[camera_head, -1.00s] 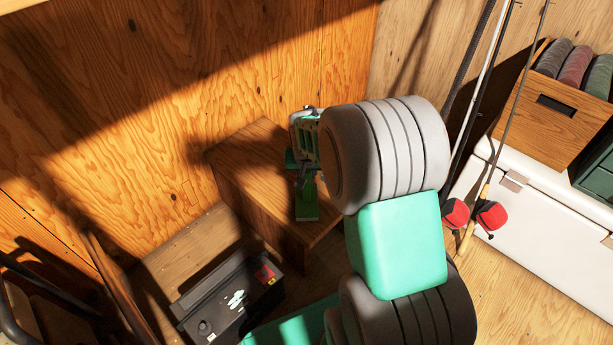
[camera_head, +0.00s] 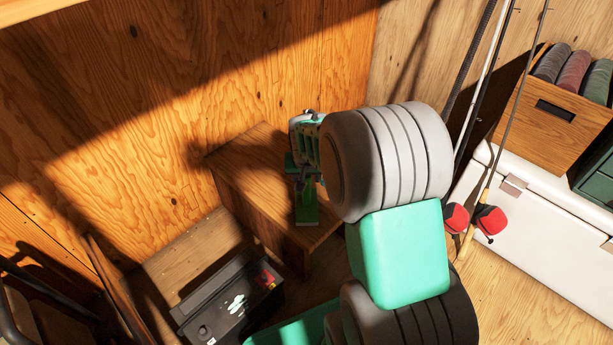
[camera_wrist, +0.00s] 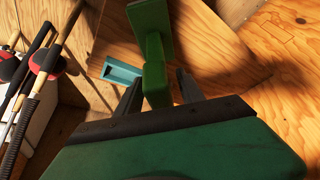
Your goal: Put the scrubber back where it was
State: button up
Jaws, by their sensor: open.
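The green scrubber (camera_wrist: 154,70) has a flat rectangular end and a narrower stem. In the head view the scrubber (camera_head: 307,208) rests on the top of a wooden box, near its front edge. My gripper (camera_wrist: 158,88) is open, with one dark finger on each side of the scrubber's stem. I cannot tell whether either finger touches it. In the head view my gripper (camera_head: 299,184) is small and partly hidden by my arm, just behind the scrubber's visible end. A teal piece with a recess (camera_wrist: 121,72) lies beside the scrubber.
The wooden box (camera_head: 245,175) stands against the plywood wall, its left part bare. A black battery (camera_head: 230,305) sits on the floor in front. At right are fishing rods with red reels (camera_head: 490,220), a white chest (camera_head: 545,235) and a wooden crate of rolled cloths (camera_head: 556,105).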

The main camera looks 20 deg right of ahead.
jog(key=p+v, duration=0.4)
jog(key=v, duration=0.7)
jog(key=s+a+r+n+g+y, duration=0.1)
jog(key=s+a, duration=0.3)
jog(key=s, duration=0.4)
jog(key=s+a+r+n+g, duration=0.1)
jog(key=s+a+r+n, duration=0.2)
jog(key=s+a, duration=0.2)
jog(key=s, duration=0.3)
jog(key=shift+s+a+n+y, duration=0.25)
jog(key=shift+s+n+y, duration=0.05)
jog(key=shift+s+y, duration=0.1)
jog(key=shift+s, duration=0.1)
